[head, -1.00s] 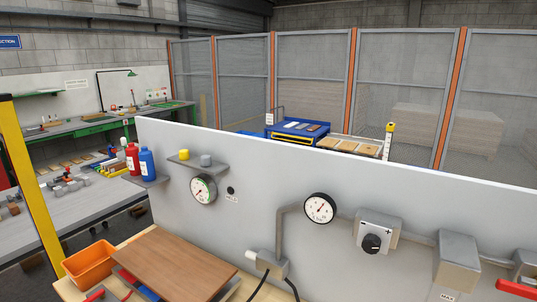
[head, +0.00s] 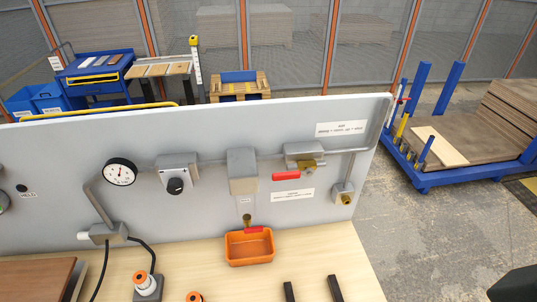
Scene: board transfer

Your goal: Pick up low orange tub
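A low orange tub (head: 250,249) stands upright on the light wooden bench top (head: 330,262), close in front of the grey panel. A red tag (head: 253,229) hangs from a brass piece at its back rim. The inside looks empty from here. Neither of my grippers shows in the head view, and nothing is seen touching the tub.
The grey panel (head: 60,180) with gauge (head: 119,172) and valves stands behind the tub. A brown board (head: 38,282) lies at the left, near black cables. Two dark bars (head: 335,289) and orange-topped fittings (head: 142,279) stand in front. A dark shape (head: 516,284) fills the lower right corner.

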